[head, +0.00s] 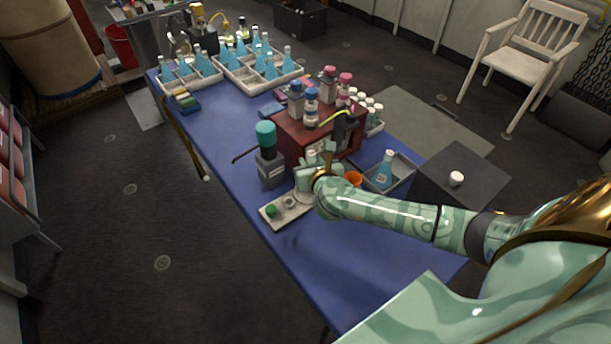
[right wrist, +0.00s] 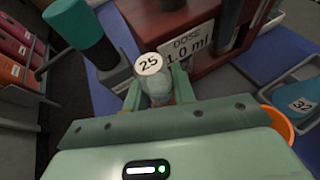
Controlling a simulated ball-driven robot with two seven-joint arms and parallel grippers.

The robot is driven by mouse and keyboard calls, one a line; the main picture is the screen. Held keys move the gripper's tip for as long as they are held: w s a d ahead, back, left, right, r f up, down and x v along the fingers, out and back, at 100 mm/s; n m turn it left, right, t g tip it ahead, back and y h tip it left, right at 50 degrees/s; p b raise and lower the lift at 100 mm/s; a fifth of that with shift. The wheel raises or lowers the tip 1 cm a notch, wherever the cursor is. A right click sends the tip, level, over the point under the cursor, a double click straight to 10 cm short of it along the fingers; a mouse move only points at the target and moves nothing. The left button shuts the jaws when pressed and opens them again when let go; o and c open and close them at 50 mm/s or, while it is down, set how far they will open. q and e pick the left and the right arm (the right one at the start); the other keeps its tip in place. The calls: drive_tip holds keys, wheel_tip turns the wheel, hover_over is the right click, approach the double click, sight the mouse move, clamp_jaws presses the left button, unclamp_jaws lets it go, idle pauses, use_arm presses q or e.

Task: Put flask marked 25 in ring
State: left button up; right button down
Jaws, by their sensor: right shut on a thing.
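The flask marked 25 (right wrist: 157,92) has a white round top with the number and a clear body. It is between the fingers of my right gripper (right wrist: 160,96), which is shut on it. In the head view my right gripper (head: 315,172) is over the blue table in front of the red-brown dosing box, with the flask's pale top (head: 311,156) just showing. A grey plate (head: 276,218) with a green knob and a small round fitting lies just in front of the gripper. I cannot tell for certain which part is the ring. The flask's base is hidden. My left gripper is out of view.
The dosing box (head: 287,138) carries several bottles and a "DOSE 1.0 ml" label (right wrist: 190,48). An orange cup-like thing (head: 354,177) and a tray holding a blue flask (head: 384,172) are right. The near table is clear.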

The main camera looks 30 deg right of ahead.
drive_tip(key=shift+w+f, duration=0.6)
drive_tip(key=shift+f, duration=0.15)
drive_tip(key=shift+w+f+b, duration=0.2)
drive_tip(key=shift+f+b, duration=0.75)
drive_tip(key=shift+f, duration=0.7)
drive_tip(key=c, duration=1.1)
unclamp_jaws()
drive_tip(key=shift+f, duration=0.15)
drive_tip(key=shift+c, duration=0.2)
drive_tip(key=shift+s+a+r, duration=0.1)
drive_tip(key=shift+r, duration=0.2)
drive_tip(key=p+v, duration=0.3)
drive_tip(key=v, duration=0.9)
drive_tip(key=shift+p, duration=0.4)
